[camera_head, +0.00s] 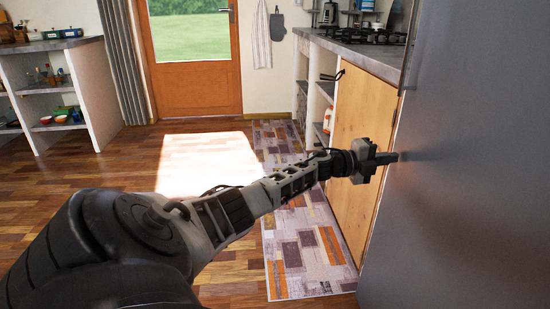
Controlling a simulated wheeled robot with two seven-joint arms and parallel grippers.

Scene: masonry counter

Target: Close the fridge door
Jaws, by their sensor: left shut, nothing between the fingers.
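The fridge door (465,190) shows as a large flat grey metal surface filling the right side of the view. Its left edge runs from top to bottom in front of the counter. My left arm reaches in from the lower left across the floor. My left gripper (396,157) is shut and empty, with its fingertips at the door's grey face near its left edge. It looks to be touching or very close to the face; I cannot tell which. The fridge's inside and the door's hinge are not visible. My right gripper is not in view.
A counter (375,62) with a wooden cabinet door (360,130) and a stove (367,36) stands behind the door's edge. A patterned rug (305,245) lies on the wooden floor. Shelves (60,95) stand at the left. A wooden glazed door (200,85) is at the back. The middle floor is clear.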

